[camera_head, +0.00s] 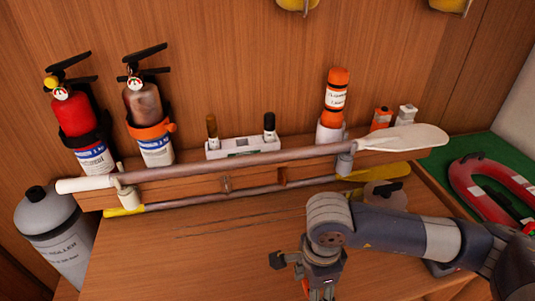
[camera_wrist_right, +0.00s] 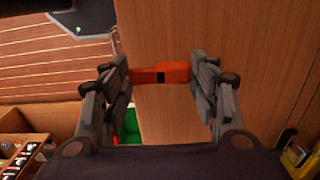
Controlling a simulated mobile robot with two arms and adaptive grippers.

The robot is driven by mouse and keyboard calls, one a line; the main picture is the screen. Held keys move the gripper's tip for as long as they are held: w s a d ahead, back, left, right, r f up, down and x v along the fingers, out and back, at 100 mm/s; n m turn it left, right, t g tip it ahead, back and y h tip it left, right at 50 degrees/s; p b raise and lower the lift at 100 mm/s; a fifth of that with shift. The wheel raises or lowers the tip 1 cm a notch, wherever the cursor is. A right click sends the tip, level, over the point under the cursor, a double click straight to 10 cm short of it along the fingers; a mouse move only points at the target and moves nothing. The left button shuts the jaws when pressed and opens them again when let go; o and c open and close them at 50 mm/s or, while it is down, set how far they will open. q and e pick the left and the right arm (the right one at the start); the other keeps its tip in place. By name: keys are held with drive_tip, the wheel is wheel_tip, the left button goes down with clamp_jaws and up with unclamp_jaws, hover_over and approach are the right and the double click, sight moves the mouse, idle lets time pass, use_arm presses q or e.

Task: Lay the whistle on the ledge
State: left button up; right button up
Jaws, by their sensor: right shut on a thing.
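In the right wrist view, an orange whistle (camera_wrist_right: 176,73) with a dark mark in its middle lies crosswise between the fingertips of my right gripper (camera_wrist_right: 160,78), which is shut on it. In the head view my right gripper (camera_head: 318,290) points down at the bottom edge, over the wooden surface in front of the ledge. My left gripper is not in view.
Two extinguishers (camera_head: 75,118) (camera_head: 145,105), a white holder (camera_head: 242,147), an orange light (camera_head: 336,95) and small orange and white items (camera_head: 381,118) (camera_head: 405,115) stand along the ledge. A grey cylinder (camera_head: 55,235) stands left. A red ring (camera_head: 480,190) lies on green at right.

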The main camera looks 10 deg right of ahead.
drive_tip(key=n, duration=0.1)
drive_tip(key=r+n, duration=0.1)
drive_tip(key=d+n, duration=0.1)
drive_tip(key=n, duration=0.1)
drive_tip(key=shift+w+r, duration=0.4)
wheel_tip(320, 180, up, 6)
drive_tip(key=w+d+n, duration=0.1)
drive_tip(key=d+n, duration=0.1)
drive_tip(key=n, duration=1.1)
drive_tip(key=shift+w+d+n, duration=0.15)
drive_tip(key=shift+d+n, duration=0.15)
drive_tip(key=shift+n, duration=0.1)
drive_tip(key=shift+r, duration=0.1)
